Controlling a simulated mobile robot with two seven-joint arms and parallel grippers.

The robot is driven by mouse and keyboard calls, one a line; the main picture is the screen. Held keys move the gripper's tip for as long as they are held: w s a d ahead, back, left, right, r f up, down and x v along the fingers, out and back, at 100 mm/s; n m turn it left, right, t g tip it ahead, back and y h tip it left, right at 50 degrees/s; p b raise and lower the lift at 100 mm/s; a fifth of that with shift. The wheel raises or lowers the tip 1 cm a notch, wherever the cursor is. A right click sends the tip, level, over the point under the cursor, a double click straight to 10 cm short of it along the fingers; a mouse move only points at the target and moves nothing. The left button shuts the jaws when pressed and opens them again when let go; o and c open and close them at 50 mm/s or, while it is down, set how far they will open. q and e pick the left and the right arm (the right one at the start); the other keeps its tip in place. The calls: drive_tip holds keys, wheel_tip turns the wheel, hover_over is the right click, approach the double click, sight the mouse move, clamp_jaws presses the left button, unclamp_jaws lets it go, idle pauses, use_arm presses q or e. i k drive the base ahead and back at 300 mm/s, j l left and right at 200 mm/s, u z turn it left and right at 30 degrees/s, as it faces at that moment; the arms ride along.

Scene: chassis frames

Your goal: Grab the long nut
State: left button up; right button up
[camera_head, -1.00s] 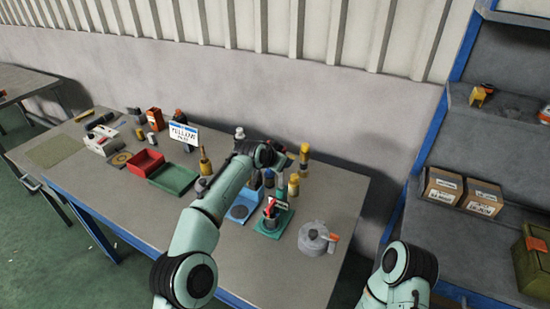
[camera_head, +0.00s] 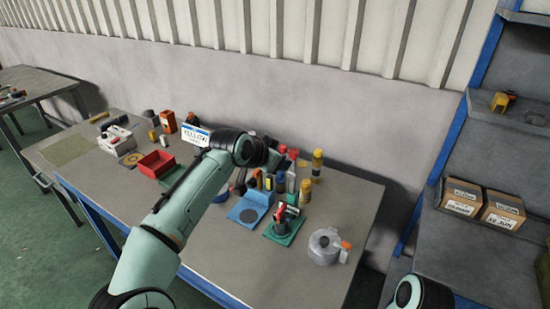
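No long nut can be picked out with certainty; the parts on the workbench (camera_head: 210,255) are small and partly covered by my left arm. My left arm reaches in from the lower left over the bench. Its dark wrist end (camera_head: 262,154) is among upright yellow, red and dark items near the back. The fingers of my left gripper cannot be made out. A yellow-and-black upright item (camera_head: 317,163) stands just right of the wrist, and a shorter yellow one (camera_head: 305,191) stands in front of it. Only a joint of my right arm shows at the bottom right; its gripper is out of view.
A blue stand (camera_head: 245,213), a green base with a red-handled part (camera_head: 285,230) and a round grey container (camera_head: 324,246) stand before the wrist. A red bin (camera_head: 155,163) and white label sign (camera_head: 195,135) are left. Shelves with cardboard boxes (camera_head: 461,198) stand right.

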sight(281, 227)
drive_tip(key=k+j, duration=0.8)
